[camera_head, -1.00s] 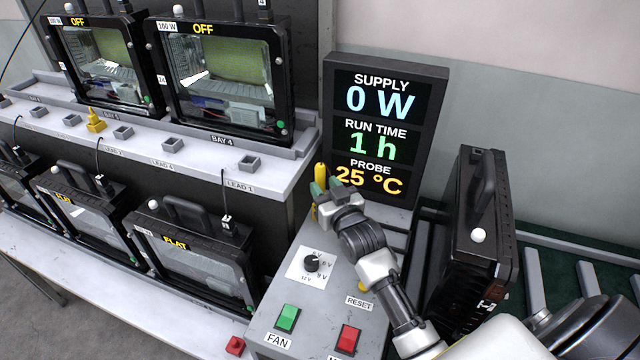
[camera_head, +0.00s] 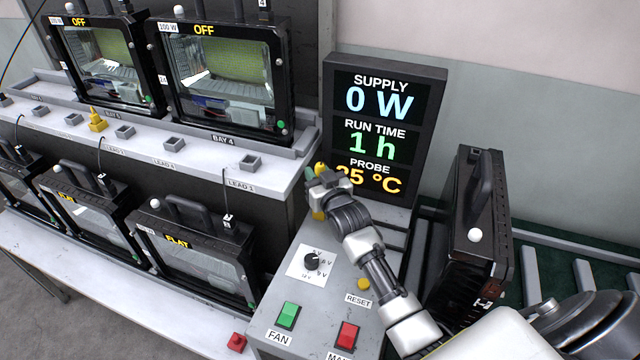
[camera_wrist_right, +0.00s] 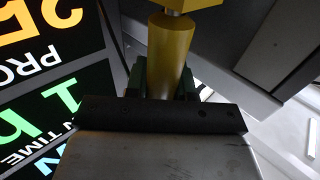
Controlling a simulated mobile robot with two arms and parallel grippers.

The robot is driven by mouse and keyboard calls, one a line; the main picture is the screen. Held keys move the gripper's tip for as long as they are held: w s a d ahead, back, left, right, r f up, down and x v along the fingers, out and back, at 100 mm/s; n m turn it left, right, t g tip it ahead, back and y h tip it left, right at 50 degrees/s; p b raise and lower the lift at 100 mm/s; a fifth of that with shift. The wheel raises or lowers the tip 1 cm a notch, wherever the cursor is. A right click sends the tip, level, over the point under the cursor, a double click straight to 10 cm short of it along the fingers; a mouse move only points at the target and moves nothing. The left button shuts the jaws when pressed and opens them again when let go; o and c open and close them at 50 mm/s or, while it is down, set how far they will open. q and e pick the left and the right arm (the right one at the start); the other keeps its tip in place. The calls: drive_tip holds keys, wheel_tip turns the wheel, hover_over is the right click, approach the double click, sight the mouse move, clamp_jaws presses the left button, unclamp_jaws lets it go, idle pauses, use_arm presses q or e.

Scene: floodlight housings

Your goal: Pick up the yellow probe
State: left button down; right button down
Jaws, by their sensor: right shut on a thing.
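The yellow probe (camera_head: 319,167) stands upright at the back of the grey control console, just left of the display. Its top shows above my right gripper (camera_head: 318,180), and a bit of yellow shows below it. My right gripper is shut on the probe. In the right wrist view the probe (camera_wrist_right: 170,52) sits between the two green-padded fingers (camera_wrist_right: 166,78), with a wider yellow part at the picture's top. Whether its lower end touches the console is hidden. My left gripper is not in view.
The display (camera_head: 385,125) stands close behind my right gripper. The console (camera_head: 335,245) carries a dial (camera_head: 312,262), a green FAN switch (camera_head: 288,316) and a red switch (camera_head: 347,337). A black floodlight housing (camera_head: 475,240) stands right of my arm. A yellow piece (camera_head: 97,120) sits on the left shelf.

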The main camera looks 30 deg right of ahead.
wheel_tip(320, 180, up, 10)
drive_tip(key=shift+b, duration=0.45)
idle(0.6)
